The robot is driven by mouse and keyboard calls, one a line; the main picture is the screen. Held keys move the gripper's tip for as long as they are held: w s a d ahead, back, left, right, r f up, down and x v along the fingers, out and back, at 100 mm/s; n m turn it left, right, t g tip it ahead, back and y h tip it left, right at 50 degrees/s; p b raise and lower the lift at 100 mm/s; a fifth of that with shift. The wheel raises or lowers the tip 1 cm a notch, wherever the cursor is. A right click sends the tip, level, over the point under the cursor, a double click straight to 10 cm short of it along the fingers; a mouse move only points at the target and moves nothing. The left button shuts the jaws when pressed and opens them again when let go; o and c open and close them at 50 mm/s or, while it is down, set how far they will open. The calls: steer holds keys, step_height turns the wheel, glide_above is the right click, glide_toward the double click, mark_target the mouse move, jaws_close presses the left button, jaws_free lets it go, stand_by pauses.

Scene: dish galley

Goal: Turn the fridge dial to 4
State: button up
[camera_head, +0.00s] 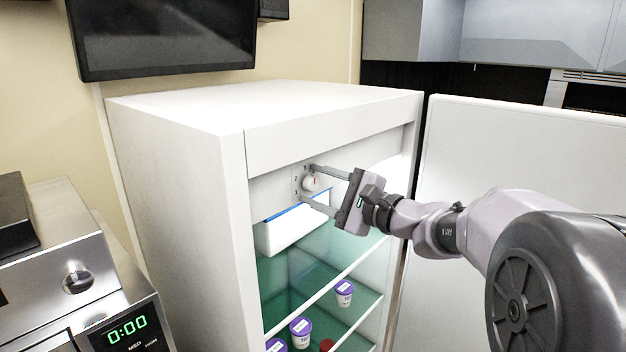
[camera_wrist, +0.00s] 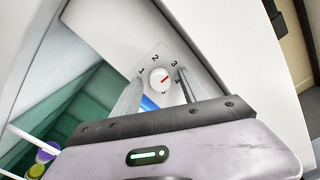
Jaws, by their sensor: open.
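The fridge dial (camera_head: 310,184) is a small round white knob on the inside panel near the top of the open fridge. My gripper (camera_head: 308,184) is open, with one finger on each side of the dial. The fingers (camera_wrist: 160,77) look apart from the knob; how close the tips are to the panel I cannot tell.
The open fridge door (camera_head: 520,165) stands at right, behind my arm. A white box with a blue edge (camera_head: 290,232) hangs just below the dial. Purple-lidded tubs (camera_head: 344,292) stand on the shelves below. A steel appliance (camera_head: 75,285) is at left.

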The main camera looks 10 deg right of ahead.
jaws_close()
stand_by(0.3)
steer(key=shift+m, duration=0.3)
steer(key=m+p, duration=0.1)
steer(key=m, duration=0.4)
steer(key=shift+m, duration=0.4)
steer(key=m+p, duration=0.2)
steer(key=m, duration=0.3)
steer(key=shift+p, duration=0.3)
steer(key=shift+f+m, duration=0.1)
steer(key=shift+m, duration=0.2)
